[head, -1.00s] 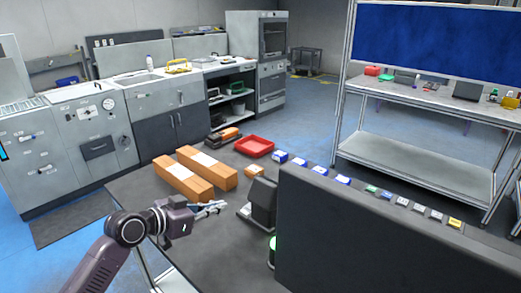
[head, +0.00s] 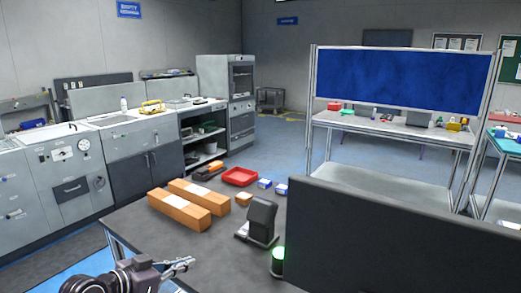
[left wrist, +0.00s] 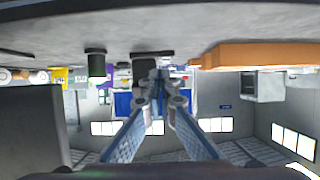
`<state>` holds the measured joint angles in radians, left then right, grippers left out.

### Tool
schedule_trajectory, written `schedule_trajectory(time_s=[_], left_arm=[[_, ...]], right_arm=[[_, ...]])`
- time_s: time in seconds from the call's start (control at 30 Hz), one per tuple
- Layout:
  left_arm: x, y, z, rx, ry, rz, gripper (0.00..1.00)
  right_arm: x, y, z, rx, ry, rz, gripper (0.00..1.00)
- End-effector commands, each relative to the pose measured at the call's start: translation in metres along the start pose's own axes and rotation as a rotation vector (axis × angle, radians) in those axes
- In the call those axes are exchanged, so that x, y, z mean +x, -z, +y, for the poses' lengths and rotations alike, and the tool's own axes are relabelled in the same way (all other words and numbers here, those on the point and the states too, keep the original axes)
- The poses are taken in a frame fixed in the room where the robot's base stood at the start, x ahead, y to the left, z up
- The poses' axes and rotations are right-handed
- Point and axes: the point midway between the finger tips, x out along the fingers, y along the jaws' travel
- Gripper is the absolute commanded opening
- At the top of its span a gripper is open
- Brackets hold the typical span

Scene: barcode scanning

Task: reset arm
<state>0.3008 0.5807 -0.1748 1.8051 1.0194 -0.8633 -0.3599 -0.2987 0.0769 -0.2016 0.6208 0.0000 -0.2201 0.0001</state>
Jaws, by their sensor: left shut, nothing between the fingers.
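My left gripper (head: 180,266) is at the bottom left of the head view, near the table's front left edge. Its fingers are together and empty. In the left wrist view, which is upside down, the fingertips (left wrist: 160,82) meet near the middle with nothing between them. The gripper is apart from the two long orange boxes (head: 190,203) and the dark scanner stand (head: 260,220). My right gripper is in neither view.
The dark table (head: 225,265) bears a red tray (head: 240,177), a small orange box (head: 244,199), small blue-and-white boxes (head: 264,184) and a green-lit cylinder (head: 278,261). A tall dark panel (head: 390,245) blocks the right side. A metal shelf (head: 380,182) stands behind.

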Motion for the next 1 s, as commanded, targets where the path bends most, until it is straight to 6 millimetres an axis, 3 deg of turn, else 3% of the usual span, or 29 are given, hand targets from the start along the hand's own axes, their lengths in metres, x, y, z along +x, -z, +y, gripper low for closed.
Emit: schedule_trajectory(time_s=[0.27,0.53,0.7,0.8,1.0], left_arm=[[0.000,-0.055,0.042,-0.005,-0.018,-0.110,0.00],[-0.020,-0.140,0.103,-0.035,-0.010,-0.296,0.00],[-0.064,-0.209,0.151,-0.096,0.049,-0.476,0.00],[-0.093,-0.237,0.167,-0.137,0.102,-0.565,0.00],[-0.144,-0.274,0.185,-0.213,0.200,-0.699,0.00]], right_arm=[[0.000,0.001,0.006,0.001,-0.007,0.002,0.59],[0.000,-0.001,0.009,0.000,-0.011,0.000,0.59],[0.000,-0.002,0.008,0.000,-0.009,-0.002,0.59],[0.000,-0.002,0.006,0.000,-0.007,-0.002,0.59],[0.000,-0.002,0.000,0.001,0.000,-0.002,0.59]])
